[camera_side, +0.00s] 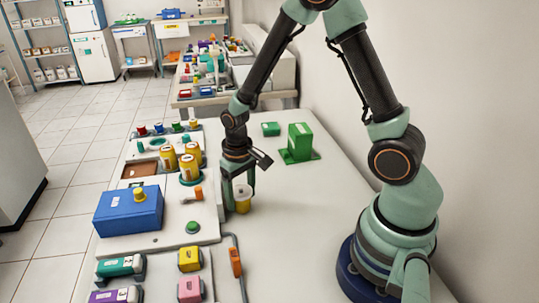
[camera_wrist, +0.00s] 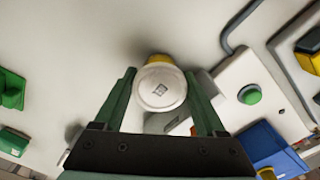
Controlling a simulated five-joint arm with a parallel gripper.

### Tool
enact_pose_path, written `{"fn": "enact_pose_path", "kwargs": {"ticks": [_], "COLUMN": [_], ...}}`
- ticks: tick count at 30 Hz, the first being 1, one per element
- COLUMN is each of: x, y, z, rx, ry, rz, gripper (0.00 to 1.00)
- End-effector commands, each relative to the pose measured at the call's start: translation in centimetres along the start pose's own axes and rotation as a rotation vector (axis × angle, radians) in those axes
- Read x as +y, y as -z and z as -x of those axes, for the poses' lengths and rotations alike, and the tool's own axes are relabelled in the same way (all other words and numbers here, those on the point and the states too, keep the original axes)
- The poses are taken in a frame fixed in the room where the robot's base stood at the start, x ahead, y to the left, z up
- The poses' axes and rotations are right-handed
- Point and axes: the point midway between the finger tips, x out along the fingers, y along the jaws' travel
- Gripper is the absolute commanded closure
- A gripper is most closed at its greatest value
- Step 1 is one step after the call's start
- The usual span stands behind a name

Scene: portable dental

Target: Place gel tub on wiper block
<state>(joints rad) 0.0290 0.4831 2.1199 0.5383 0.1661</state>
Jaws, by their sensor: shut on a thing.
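The gel tub, a yellow cup with a white lid, is between my gripper's fingers in the side view (camera_side: 242,204). In the wrist view its round white lid (camera_wrist: 160,88) carries a small dark square mark. My gripper (camera_wrist: 160,93) is shut on the tub, with one green finger on each side. In the side view my gripper (camera_side: 240,195) points down beside the right edge of the white panel. The tub is upright, low over the table; I cannot tell if it touches. No block is clearly labelled as the wiper block; a green block on a green base (camera_side: 300,143) stands behind.
The white panel (camera_side: 208,232) holds a blue box (camera_side: 128,212), several yellow-and-white jars (camera_side: 189,165) and a green button (camera_side: 193,227). A small green block (camera_side: 271,129) lies near the tall one. Yellow (camera_side: 190,258) and pink (camera_side: 190,289) blocks sit in front. The table's right middle is clear.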

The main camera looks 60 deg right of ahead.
Motion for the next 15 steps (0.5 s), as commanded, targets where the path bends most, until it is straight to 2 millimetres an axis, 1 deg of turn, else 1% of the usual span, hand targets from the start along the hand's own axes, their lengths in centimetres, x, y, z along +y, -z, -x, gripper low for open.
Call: {"fn": "enact_pose_path", "kwargs": {"ticks": [8,9,15], "x": [0.00,-0.01,0.00], "y": [0.02,0.02,0.01], "z": [-0.29,-0.28,-0.26], "rx": [0.000,0.000,0.000], "ry": [0.000,0.000,0.000], "rz": [0.000,0.000,0.000], "gripper": [0.93,0.16,0.15]}}
